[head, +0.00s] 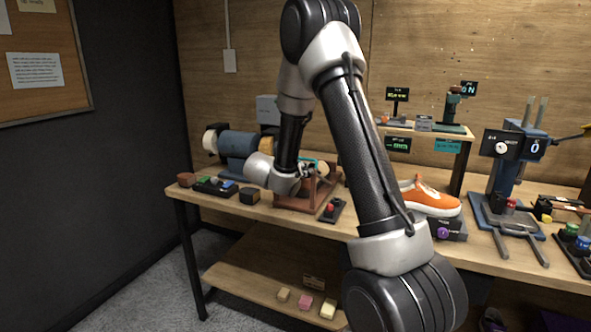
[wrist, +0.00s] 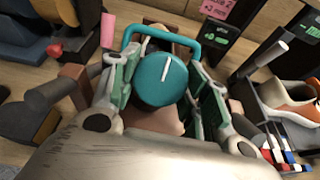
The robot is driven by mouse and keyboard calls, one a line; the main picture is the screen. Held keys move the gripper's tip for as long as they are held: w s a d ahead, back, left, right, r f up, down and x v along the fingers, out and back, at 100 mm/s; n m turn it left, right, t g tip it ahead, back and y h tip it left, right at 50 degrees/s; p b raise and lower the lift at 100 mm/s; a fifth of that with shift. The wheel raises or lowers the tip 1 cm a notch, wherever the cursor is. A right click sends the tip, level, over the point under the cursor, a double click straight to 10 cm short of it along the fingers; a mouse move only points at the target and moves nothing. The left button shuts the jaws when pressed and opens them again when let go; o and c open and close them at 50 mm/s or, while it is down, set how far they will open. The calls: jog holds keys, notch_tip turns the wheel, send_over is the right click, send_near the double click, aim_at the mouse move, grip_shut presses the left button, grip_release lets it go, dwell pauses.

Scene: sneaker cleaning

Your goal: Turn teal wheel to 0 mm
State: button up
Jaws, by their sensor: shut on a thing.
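The teal wheel (wrist: 160,80) is a round knob with a white pointer line, in the middle of the wrist view. The line points up and slightly right. A teal bar handle (wrist: 190,45) shows behind it. My gripper (wrist: 165,88) has its green-padded fingers on both sides of the wheel and is shut on it. In the head view my gripper (head: 302,178) is at the brown wooden stand (head: 310,192) on the bench. There only a little teal (head: 318,163) shows beside the arm, and the wheel is mostly hidden. I cannot read any millimetre scale.
An orange sneaker (head: 432,199) stands right of the stand, partly behind my arm. A red button box (head: 332,210) sits at the stand's front right. A blue-bodied machine (head: 237,145) is at the left. A pink label (wrist: 218,7) and a dark post are near the wheel.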

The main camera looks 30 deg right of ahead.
jog(key=shift+f+n, duration=0.1)
jog(key=shift+n, duration=0.2)
jog(key=o, duration=1)
jog(key=shift+a, duration=0.1)
jog(key=v, duration=1.2)
